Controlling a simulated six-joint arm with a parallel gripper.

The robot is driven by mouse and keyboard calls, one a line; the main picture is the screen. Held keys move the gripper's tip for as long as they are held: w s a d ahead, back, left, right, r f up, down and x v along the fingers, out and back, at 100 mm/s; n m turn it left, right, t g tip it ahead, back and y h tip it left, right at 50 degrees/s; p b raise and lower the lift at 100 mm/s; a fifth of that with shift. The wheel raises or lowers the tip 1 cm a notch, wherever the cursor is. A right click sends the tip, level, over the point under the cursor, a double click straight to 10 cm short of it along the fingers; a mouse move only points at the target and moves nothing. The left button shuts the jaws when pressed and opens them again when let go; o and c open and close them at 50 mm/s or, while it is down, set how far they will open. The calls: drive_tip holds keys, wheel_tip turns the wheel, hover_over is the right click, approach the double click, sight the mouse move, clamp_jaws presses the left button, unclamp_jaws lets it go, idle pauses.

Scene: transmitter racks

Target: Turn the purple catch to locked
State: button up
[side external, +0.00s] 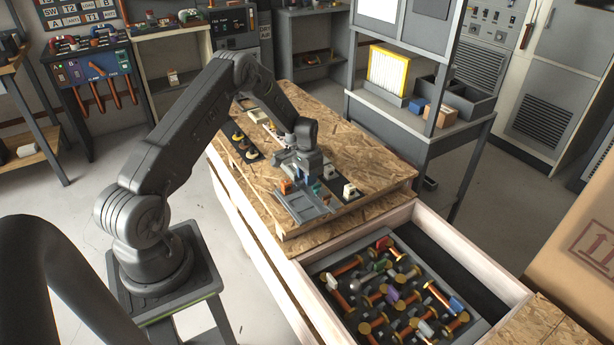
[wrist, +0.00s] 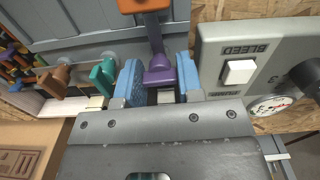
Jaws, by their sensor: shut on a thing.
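The purple catch (wrist: 158,75) sits between the two blue finger pads of my gripper (wrist: 159,84) in the wrist view. Its darker purple stem runs up the picture towards an orange block (wrist: 143,5). The pads are closed in on its near end from both sides. In the side external view my gripper (side external: 301,174) is low over the grey panel (side external: 301,207) on the wooden crate top, and the purple catch is too hidden to make out there. No locked marking is readable in either view.
A teal catch (wrist: 103,76) and a brown-orange one (wrist: 56,78) stand left of the fingers. A grey box marked BLEED (wrist: 240,48) with a white button and gauge is close on the right. An open crate (side external: 452,237) of coloured-handled parts lies in front.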

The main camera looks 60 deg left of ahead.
drive_tip(key=shift+m, duration=0.5)
drive_tip(key=o, duration=0.9)
drive_tip(key=shift+o, duration=0.2)
drive_tip(key=shift+r, duration=4)
drive_tip(key=shift+d+r, duration=0.1)
